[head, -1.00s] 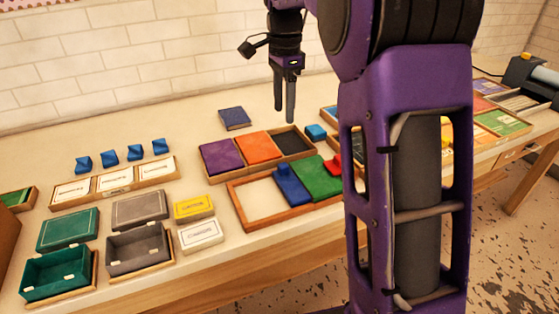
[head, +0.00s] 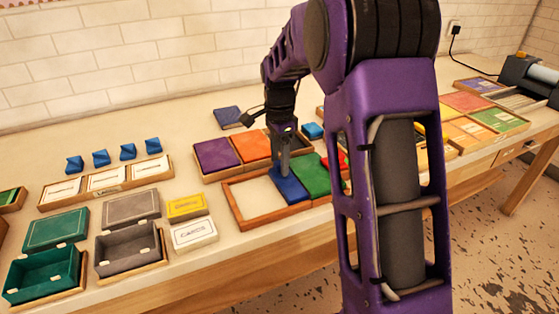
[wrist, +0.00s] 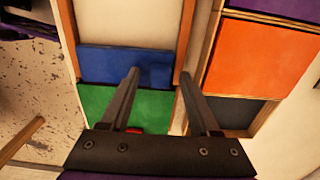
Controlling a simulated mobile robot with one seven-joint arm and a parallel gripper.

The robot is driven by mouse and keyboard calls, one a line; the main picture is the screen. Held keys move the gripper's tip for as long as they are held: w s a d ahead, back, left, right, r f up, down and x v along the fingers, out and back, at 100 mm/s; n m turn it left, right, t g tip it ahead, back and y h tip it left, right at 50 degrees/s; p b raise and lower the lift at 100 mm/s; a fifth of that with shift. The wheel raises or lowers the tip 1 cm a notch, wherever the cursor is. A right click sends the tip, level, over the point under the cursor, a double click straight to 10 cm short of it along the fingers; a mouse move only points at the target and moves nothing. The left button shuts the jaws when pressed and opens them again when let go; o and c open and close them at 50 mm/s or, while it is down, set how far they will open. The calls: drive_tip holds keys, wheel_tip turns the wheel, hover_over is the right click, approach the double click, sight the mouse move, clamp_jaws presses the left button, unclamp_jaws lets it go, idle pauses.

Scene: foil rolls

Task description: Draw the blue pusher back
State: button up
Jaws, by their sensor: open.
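The blue piece (head: 292,193), which I take for the pusher, lies in a shallow wooden frame (head: 262,222) beside a green piece (head: 314,178). In the head view my gripper (head: 285,172) points down over the blue piece's back end. In the wrist view my gripper (wrist: 160,73) is open with nothing between its fingers. There, the left fingertip overlaps the blue piece (wrist: 115,63) and the right one lies near the frame's wooden rim (wrist: 184,45). I cannot tell whether either finger touches. The frame's left part is empty.
Behind the frame is a tray with purple (head: 216,154), orange (head: 252,147) and dark panels. A small blue block (head: 313,130) stands behind. Grey (head: 128,247) and green (head: 42,275) boxes and card boxes (head: 193,233) stand left.

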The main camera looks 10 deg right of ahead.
drive_tip(key=shift+c, duration=0.3)
clamp_jaws()
drive_tip(key=shift+a, duration=0.1)
idle(1.1)
